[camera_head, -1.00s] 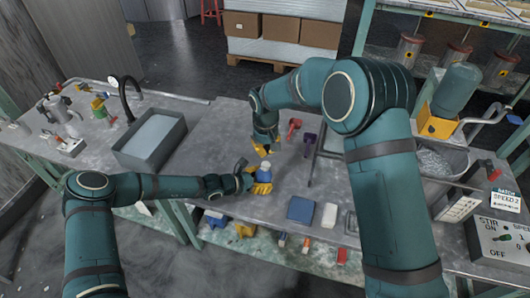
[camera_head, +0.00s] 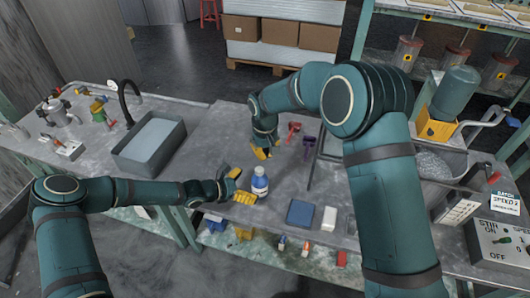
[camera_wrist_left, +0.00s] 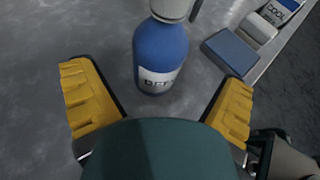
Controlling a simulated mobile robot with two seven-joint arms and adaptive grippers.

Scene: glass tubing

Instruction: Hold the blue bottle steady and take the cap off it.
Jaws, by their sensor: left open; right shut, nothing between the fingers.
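The blue bottle (camera_head: 260,184) stands upright on the grey bench, with a white label and a pale top (camera_head: 260,170). In the left wrist view the bottle (camera_wrist_left: 160,50) stands just beyond my fingertips, and its pale top (camera_wrist_left: 172,8) is cut off by the frame edge. I cannot tell whether that top is the cap or the neck. My left gripper (camera_head: 242,186) is open, left of the bottle, its yellow fingers spread wide and apart from it. My right gripper (camera_head: 263,151) is shut and empty, above and behind the bottle in the head view.
A blue block (camera_head: 300,212) and a white block (camera_head: 329,218) lie right of the bottle near the bench's front edge. Red (camera_head: 294,128) and purple (camera_head: 308,142) items lie behind. A grey basin (camera_head: 150,145) stands left. Bare bench lies between basin and bottle.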

